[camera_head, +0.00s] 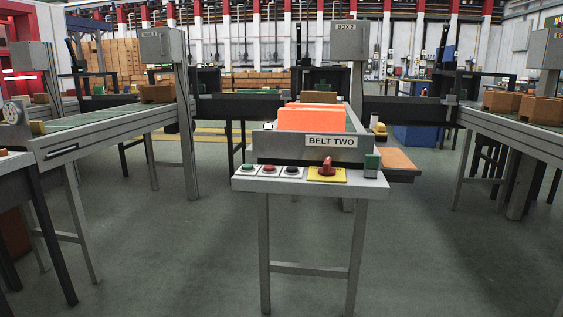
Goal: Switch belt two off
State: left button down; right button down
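Belt two (277,148) stands in the middle, marked by a "BELT TWO" sign (331,141) on its near end. A grey control shelf (308,184) is at that end. On it, from left to right, are a green button (248,168), a red button (269,169), a dark button (291,171) and a red rotary knob (327,167) on a yellow plate (341,176). A small green block-like part (371,163) stands at the shelf's right end. Neither of my grippers is in view.
Bright orange boxes (308,119) lie on belt two. A grey box marked "BOX 2" (347,46) stands on a post behind. Other conveyors run at left (110,124) and right (510,128), with cardboard boxes (541,109). The floor before the shelf is clear.

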aim_at(326, 170)
jog(key=z, duration=0.3)
jog(key=i, duration=0.85)
jog(key=z, duration=0.6)
